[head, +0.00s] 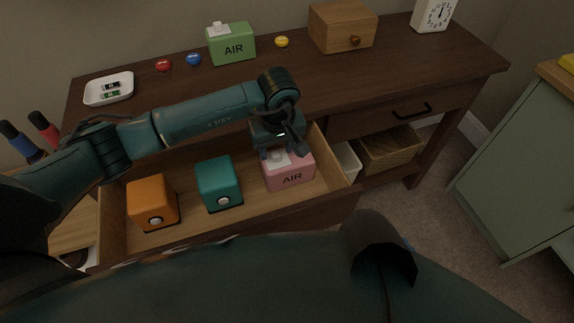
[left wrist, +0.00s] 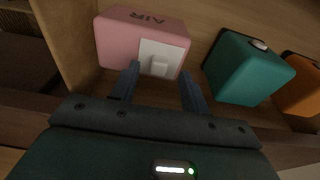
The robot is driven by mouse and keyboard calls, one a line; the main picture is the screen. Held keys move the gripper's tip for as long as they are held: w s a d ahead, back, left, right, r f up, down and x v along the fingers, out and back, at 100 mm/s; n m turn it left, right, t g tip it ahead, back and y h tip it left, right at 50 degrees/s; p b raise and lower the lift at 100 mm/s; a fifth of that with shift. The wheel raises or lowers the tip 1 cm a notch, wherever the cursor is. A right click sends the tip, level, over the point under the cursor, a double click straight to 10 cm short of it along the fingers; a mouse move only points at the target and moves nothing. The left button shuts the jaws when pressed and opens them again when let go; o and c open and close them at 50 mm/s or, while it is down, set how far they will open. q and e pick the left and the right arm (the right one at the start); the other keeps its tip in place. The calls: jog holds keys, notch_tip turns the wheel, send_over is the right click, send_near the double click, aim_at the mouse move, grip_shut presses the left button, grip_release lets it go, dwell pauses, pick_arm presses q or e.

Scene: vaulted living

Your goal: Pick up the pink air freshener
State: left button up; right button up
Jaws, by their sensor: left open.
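The pink air freshener (head: 290,174) is a box marked AIR, standing in the open wooden drawer at its right end. My left gripper (head: 283,153) is above its rear top part in the head view, open and pointing down. In the left wrist view the pink air freshener (left wrist: 142,42) shows its lettering and a white nozzle patch. The fingertips of my left gripper (left wrist: 158,84) are on either side of the nozzle's near end. I cannot tell whether they touch the box. My right gripper does not show.
A teal box (head: 218,184) and an orange box (head: 152,203) share the drawer (head: 188,226). The drawer's right wall (head: 331,160) is close to the pink box. A green air freshener (head: 231,44), a white tray (head: 108,88) and small coloured items are on the desktop above.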

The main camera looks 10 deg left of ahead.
pick_arm(q)
jog(key=shift+w+f, duration=0.1)
jog(key=shift+f, duration=0.75)
jog(key=shift+c, duration=0.3)
grip_shut()
